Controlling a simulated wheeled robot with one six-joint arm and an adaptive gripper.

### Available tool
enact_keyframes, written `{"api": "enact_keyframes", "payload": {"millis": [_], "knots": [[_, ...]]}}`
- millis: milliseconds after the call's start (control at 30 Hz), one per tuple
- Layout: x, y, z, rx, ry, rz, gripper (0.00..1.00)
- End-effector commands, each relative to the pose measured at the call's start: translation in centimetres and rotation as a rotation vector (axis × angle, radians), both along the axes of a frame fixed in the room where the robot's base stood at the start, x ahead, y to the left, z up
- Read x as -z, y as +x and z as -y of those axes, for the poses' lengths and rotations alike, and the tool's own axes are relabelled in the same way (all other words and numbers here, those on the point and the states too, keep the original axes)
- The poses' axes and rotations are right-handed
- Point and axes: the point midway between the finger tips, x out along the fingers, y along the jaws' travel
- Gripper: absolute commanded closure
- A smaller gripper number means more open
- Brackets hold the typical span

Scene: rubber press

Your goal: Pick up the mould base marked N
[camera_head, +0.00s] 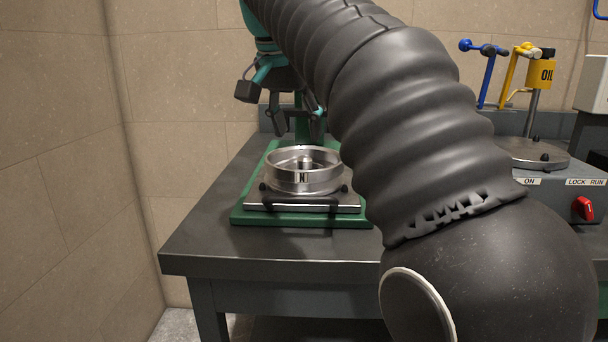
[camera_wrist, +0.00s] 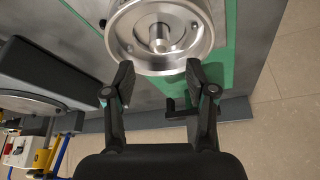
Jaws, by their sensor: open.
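The mould base marked N (camera_head: 304,177) is a round, silvery metal ring-shaped piece with a raised post in its middle. It sits upright on the metal plate of a green press stand on the dark table. In the wrist view the mould base (camera_wrist: 126,45) shows at the top, beyond the fingertips. My gripper (camera_wrist: 158,75) is open and empty, its two fingers apart on the near side of the mould base. In the head view my gripper (camera_head: 279,115) hangs above and behind the mould base, partly hidden by my arm.
The green press base (camera_head: 245,215) holds a metal plate with dark clamps. A tiled wall (camera_head: 60,150) closes the left side.

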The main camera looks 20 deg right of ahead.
Motion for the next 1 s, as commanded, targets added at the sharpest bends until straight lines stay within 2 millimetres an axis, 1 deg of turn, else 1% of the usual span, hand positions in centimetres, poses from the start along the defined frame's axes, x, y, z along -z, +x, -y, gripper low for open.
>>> {"api": "enact_keyframes", "payload": {"millis": [33,233,500,600,900,967,1000], "knots": [[0.6,0.1,0.2,0.001,0.000,-0.001,0.44],[1.5,0.4,0.5,0.001,0.000,-0.001,0.44],[5.0,1.5,1.4,0.003,0.000,-0.002,0.44],[5.8,1.7,1.6,0.002,0.001,-0.001,0.44],[6.0,1.9,1.7,0.001,0.000,0.000,0.44],[6.0,1.9,1.7,0.001,0.000,0.000,0.59],[6.0,1.9,1.7,0.001,0.000,0.000,0.69]]}}
